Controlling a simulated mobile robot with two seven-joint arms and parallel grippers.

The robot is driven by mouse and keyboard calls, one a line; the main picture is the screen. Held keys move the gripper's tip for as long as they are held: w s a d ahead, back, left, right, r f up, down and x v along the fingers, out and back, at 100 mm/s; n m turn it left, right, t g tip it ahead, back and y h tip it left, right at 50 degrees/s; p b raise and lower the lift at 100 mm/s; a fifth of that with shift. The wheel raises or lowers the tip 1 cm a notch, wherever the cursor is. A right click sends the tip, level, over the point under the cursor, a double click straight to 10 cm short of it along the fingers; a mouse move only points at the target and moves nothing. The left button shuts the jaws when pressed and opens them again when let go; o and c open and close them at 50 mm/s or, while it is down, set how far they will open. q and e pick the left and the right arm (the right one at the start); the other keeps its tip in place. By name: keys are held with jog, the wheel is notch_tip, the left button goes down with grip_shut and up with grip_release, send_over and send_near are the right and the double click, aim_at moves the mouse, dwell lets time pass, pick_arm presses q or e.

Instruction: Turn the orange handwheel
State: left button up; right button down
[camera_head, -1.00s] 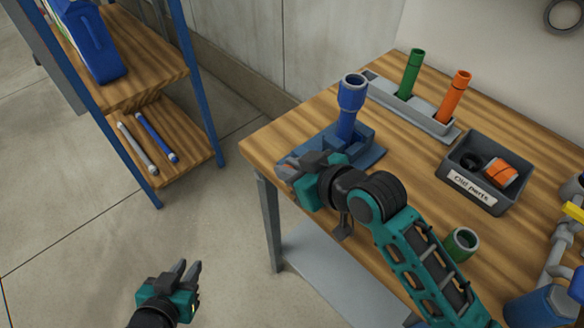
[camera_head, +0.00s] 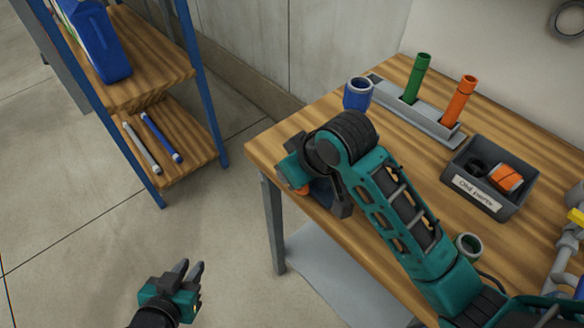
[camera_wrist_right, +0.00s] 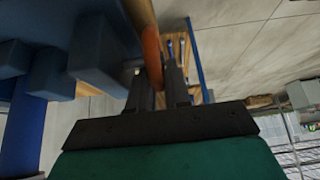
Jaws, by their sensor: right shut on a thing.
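The orange handwheel shows as a small orange piece (camera_head: 303,189) at the table's near left corner, mostly hidden by my right arm. In the right wrist view its curved orange rim (camera_wrist_right: 152,48) passes between the fingers of my right gripper (camera_wrist_right: 160,80), which is shut on it. In the head view my right gripper (camera_head: 292,176) is partly hidden behind its own wrist. Blue blocky parts (camera_wrist_right: 95,55) stand close beside the rim in the wrist view. My left gripper (camera_head: 190,268) is open and empty, low over the floor, away from the table.
A blue pipe's top (camera_head: 358,94) rises behind my right wrist. Green (camera_head: 417,78) and orange (camera_head: 460,100) tubes stand in a grey rack (camera_head: 440,124). A parts bin (camera_head: 483,205) and a short green tube (camera_head: 468,245) are on the right. A shelf (camera_head: 150,60) stands left.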

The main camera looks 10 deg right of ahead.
jog(key=c, duration=1.4)
grip_release()
jog(key=shift+c, duration=0.2)
jog(key=v, duration=1.3)
